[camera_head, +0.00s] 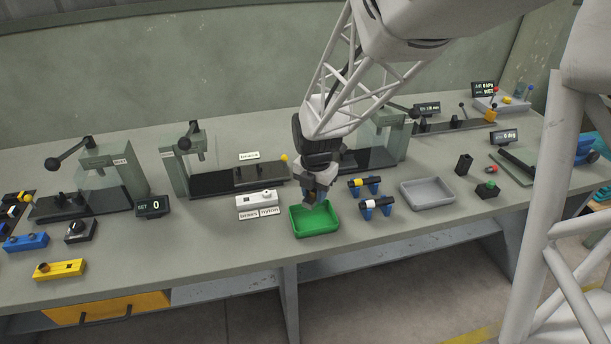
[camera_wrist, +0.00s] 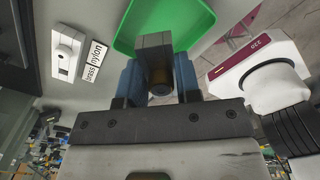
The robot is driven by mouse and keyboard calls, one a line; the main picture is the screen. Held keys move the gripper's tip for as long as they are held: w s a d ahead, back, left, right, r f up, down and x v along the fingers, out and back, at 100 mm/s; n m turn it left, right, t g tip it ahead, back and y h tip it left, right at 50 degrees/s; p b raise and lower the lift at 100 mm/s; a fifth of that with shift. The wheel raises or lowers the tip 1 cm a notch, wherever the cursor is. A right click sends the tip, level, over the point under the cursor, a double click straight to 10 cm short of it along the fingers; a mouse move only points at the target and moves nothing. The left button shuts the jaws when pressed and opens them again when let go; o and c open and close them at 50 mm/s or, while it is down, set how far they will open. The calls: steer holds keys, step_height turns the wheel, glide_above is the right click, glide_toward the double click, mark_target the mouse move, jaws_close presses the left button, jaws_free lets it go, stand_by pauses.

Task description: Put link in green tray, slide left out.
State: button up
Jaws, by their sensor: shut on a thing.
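My gripper (camera_head: 318,183) is above the green tray (camera_head: 316,233), pointing down. In the wrist view, its blue fingers (camera_wrist: 158,80) are shut on the link, a dark grey bar (camera_wrist: 153,42) with a round brass-coloured part at its near end. The link is over the green tray (camera_wrist: 200,20), apparently clear of its floor. In the head view the link is small and dark under the gripper. A black slide (camera_head: 235,184) lies at the base of the middle grey-green press, with a yellow knob (camera_head: 284,158) near its right end; how far out it stands is unclear.
A white block (camera_head: 257,199) and brass and nylon labels (camera_head: 259,214) lie left of the tray. Two blue stands with black cylinders (camera_head: 376,205) and a grey tray (camera_head: 427,193) are to its right. A yellow block (camera_head: 60,270) is front left.

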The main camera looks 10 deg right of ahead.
mark_target(314, 220)
steer(key=shift+f, duration=0.15)
steer(key=shift+f, duration=3.35)
steer(key=shift+f, duration=0.65)
steer(key=o, duration=1.1)
steer(key=shift+r, duration=0.15)
steer(key=shift+r, duration=3.8)
